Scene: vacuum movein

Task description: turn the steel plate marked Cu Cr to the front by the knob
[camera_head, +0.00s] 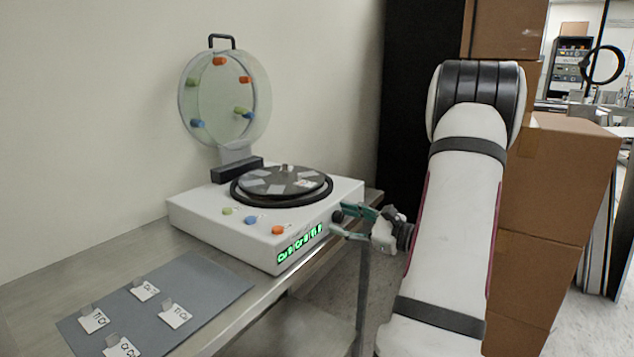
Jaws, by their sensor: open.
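A white machine (190,213) on the bench carries a dark round carousel (258,185) with several light grey plates on it. The markings on these plates are too small to read, so I cannot tell which is Cu Cr. A small black knob (337,216) sticks out at the machine's right-hand side. My gripper (341,220) is open, its green-tipped fingers at the knob, one above and one below in the picture. I cannot tell whether they touch it.
The machine's round clear lid (262,98) stands raised behind the carousel. Coloured buttons (278,230) and a green-lit display (300,243) are on the machine. A grey mat (215,283) holds several labelled tags. Cardboard boxes (545,190) stand right of my arm.

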